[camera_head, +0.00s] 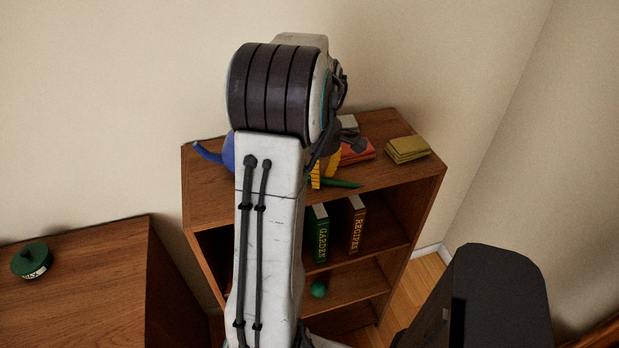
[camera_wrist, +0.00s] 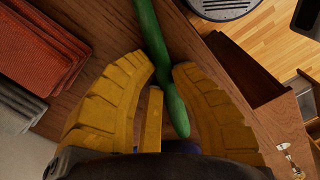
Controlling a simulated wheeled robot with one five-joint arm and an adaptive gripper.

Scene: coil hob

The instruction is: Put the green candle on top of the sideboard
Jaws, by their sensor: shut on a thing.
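My gripper (camera_head: 323,172) has yellow fingers and is shut on the green candle (camera_head: 343,184), a long slim stick. The candle lies roughly level, over the front part of the top of an open-shelved wooden unit (camera_head: 212,208). I cannot tell whether it touches that top. In the wrist view the candle (camera_wrist: 158,45) runs between the yellow fingers (camera_wrist: 165,105), its rounded end near the palm. A lower wooden piece (camera_head: 95,275) stands at the left; no label shows which piece is the sideboard. My arm hides part of the unit.
On the unit's top are a blue object (camera_head: 208,152), red folded cloths (camera_wrist: 45,50), a grey stack (camera_head: 349,124) and a yellow-green stack (camera_head: 407,149). Books (camera_head: 320,233) and a green ball (camera_head: 319,289) sit on its shelves.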

